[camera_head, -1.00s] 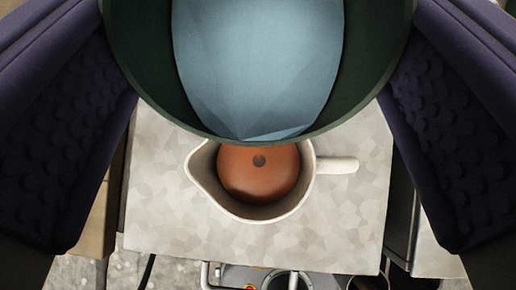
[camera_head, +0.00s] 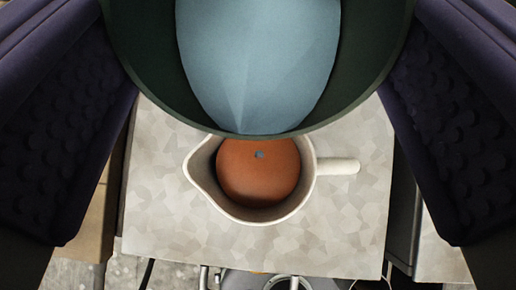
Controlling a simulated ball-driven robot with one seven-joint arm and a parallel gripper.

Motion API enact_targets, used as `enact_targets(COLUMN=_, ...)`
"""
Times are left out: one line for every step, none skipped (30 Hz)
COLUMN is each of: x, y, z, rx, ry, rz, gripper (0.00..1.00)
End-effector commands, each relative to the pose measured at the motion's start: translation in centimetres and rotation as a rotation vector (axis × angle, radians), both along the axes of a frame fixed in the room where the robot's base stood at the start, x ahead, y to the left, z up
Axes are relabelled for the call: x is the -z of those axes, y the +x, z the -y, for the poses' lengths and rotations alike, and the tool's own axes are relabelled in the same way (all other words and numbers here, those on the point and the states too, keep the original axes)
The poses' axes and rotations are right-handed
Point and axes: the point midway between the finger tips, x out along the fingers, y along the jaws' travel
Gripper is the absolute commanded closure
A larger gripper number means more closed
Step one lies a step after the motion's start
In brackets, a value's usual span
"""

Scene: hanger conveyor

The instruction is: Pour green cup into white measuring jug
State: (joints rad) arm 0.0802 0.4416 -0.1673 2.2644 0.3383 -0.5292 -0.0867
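The green cup (camera_head: 133,52) is at the top of the view, between the two dark fingers of my gripper (camera_head: 258,120). The fingers press on its left and right sides. Inside the cup is a pale blue content (camera_head: 258,65) that reaches close to the near rim. The white measuring jug (camera_head: 202,185) stands below and beyond the cup, with its spout to the left and handle to the right. An orange-brown round surface with a small dark spot (camera_head: 258,175) shows inside the jug. The cup's near rim overlaps the jug's top edge in the view and hides it.
The jug stands on a grey speckled tabletop (camera_head: 340,225) with clear room around it. A wooden brown surface (camera_head: 92,225) lies to the left and a dark-edged unit (camera_head: 403,225) to the right. Metal equipment (camera_head: 280,280) shows past the bottom edge.

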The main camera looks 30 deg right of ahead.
Motion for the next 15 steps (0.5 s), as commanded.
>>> enact_targets(x=0.00, y=0.01, z=0.01, rx=0.000, ry=0.000, rz=0.001, gripper=0.64)
enact_targets(x=0.01, y=0.01, z=0.00, rx=0.000, ry=-0.001, rz=0.002, gripper=0.64)
enact_targets(x=0.03, y=0.00, z=0.00, rx=0.000, ry=-0.001, rz=0.003, gripper=0.64)
enact_targets(x=0.06, y=0.01, z=0.00, rx=0.000, ry=-0.002, rz=0.004, gripper=0.64)
enact_targets(x=0.08, y=0.01, z=0.00, rx=0.000, ry=-0.003, rz=0.006, gripper=0.64)
enact_targets(x=0.11, y=0.00, z=0.00, rx=0.000, ry=-0.005, rz=0.009, gripper=0.64)
enact_targets(x=0.13, y=0.00, z=0.00, rx=0.000, ry=-0.006, rz=0.011, gripper=0.64)
enact_targets(x=0.15, y=-0.01, z=0.00, rx=0.000, ry=-0.007, rz=0.013, gripper=0.64)
enact_targets(x=0.18, y=-0.01, z=-0.01, rx=0.000, ry=-0.008, rz=0.016, gripper=0.64)
enact_targets(x=0.20, y=-0.02, z=-0.01, rx=0.000, ry=-0.010, rz=0.019, gripper=0.64)
enact_targets(x=0.21, y=-0.03, z=-0.02, rx=0.000, ry=-0.011, rz=0.020, gripper=0.64)
enact_targets(x=0.22, y=-0.04, z=-0.01, rx=0.000, ry=-0.013, rz=0.024, gripper=0.64)
enact_targets(x=0.24, y=-0.05, z=-0.02, rx=0.000, ry=-0.014, rz=0.026, gripper=0.64)
enact_targets(x=0.25, y=-0.06, z=-0.02, rx=0.000, ry=-0.015, rz=0.028, gripper=0.64)
enact_targets(x=0.26, y=-0.06, z=-0.02, rx=0.000, ry=-0.016, rz=0.031, gripper=0.64)
